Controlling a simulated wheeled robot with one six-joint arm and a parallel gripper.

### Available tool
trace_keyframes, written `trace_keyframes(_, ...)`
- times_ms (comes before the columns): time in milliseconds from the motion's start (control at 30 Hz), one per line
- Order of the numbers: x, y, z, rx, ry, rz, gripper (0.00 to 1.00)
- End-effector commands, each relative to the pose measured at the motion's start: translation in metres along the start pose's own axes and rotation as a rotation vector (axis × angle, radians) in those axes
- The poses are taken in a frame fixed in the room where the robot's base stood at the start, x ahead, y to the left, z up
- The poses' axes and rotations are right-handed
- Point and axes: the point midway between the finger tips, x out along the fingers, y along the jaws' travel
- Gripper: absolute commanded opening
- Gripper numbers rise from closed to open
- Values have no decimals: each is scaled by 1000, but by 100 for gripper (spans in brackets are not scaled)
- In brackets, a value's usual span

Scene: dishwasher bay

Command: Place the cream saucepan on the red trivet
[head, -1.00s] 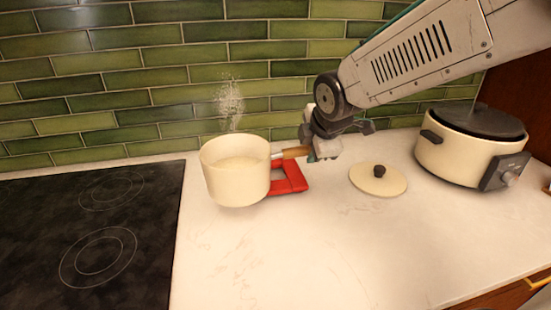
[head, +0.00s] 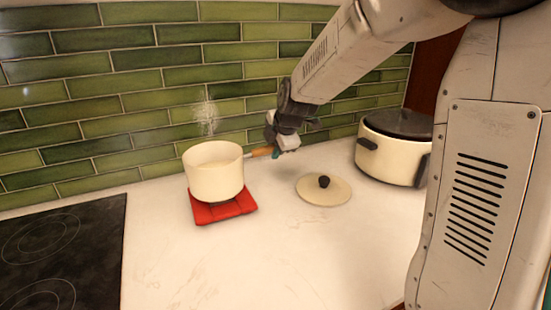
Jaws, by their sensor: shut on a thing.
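The cream saucepan (head: 214,184) is upright, with pale steaming contents. It is over the red trivet (head: 226,209), whose front and right parts show below the pan. The pan hides the trivet's back part. I cannot tell for sure whether the pan's base touches the trivet or hangs just above it. My gripper (head: 273,149) is shut on the pan's wooden handle (head: 261,152), to the right of the pan. The fingertips are small and partly hidden at the handle.
A cream lid with a dark knob (head: 323,191) lies on the white counter (head: 270,250) to the right. A cream slow cooker (head: 390,156) stands behind it, partly hidden by my arm. A black cooktop (head: 75,255) is at left. Green tiles (head: 160,75) rise behind. The front counter is clear.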

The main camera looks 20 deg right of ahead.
Motion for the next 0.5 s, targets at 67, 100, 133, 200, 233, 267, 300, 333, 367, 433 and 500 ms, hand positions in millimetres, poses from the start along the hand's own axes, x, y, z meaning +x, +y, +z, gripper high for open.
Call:
trace_keyframes(67, 8, 0, 6, 4, 0, -1, 0)
trace_keyframes(100, 13, -4, 5, 3, 0, -1, 0)
trace_keyframes(133, 16, -6, 5, 4, 0, -1, 0)
trace_keyframes(200, 24, -11, 5, 4, 0, 1, 0)
trace_keyframes(233, 26, -13, 5, 3, 0, 0, 0)
trace_keyframes(267, 28, -14, 5, 4, 0, 0, 0)
trace_keyframes(300, 30, -15, 5, 5, 0, 1, 0)
trace_keyframes(333, 31, -16, 5, 5, -1, 2, 0)
trace_keyframes(367, 31, -16, 5, 4, -1, 3, 0)
trace_keyframes(433, 31, -16, 5, 4, -1, 3, 0)
trace_keyframes(500, 31, -16, 5, 3, -1, 3, 0)
